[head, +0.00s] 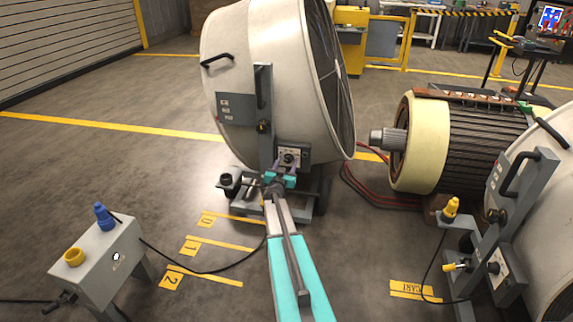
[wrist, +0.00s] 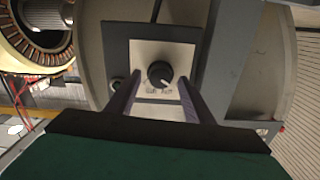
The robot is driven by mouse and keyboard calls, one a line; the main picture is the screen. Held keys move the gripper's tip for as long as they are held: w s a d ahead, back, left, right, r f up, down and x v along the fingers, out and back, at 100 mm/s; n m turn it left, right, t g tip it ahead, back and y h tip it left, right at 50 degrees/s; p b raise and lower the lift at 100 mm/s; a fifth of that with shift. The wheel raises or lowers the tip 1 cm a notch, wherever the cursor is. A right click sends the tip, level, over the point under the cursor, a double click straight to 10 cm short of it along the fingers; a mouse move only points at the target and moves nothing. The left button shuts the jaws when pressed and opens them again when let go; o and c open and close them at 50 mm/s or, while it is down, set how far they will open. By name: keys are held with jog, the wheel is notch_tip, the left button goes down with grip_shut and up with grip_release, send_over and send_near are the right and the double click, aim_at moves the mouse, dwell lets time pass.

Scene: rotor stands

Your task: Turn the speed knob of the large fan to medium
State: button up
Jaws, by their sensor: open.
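The large fan (head: 265,50) has a pale drum and stands in the middle of the head view. Its speed knob (head: 289,158) is on a small panel low on the housing, beside the grey upright. In the wrist view the black round knob (wrist: 160,74) sits on a light plate (wrist: 145,52), with a pale mark at its lower right. The lettering by it is too blurred to read. My gripper (head: 285,167) is at the panel, open and empty. In the wrist view its purple fingers (wrist: 158,84) are on either side of the knob; contact cannot be told.
The grey upright (head: 264,110) is close beside the panel. A motor with a cream ring (head: 425,150) and another fan (head: 550,220) stand at right. A grey pedestal (head: 95,255) is at left. Cables cross the floor. Open floor (head: 100,165) lies at left.

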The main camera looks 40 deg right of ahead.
jog(key=c, duration=1.1)
jog(key=shift+o, duration=0.2)
jog(key=shift+m, duration=0.3)
jog(key=m+b, duration=0.1)
jog(key=m, duration=0.2)
jog(key=shift+f, duration=0.1)
jog(key=m+b, duration=0.2)
jog(key=m, duration=0.2)
jog(key=shift+s+f+m, duration=0.1)
jog(key=shift+s+m, duration=0.05)
jog(key=shift+m, duration=0.15)
jog(key=m+b, duration=0.2)
jog(key=m, duration=0.1)
jog(key=shift+f+m, duration=0.1)
jog(key=shift+m, duration=0.2)
jog(key=shift+m+b, duration=1.05)
jog(key=shift+m, duration=0.85)
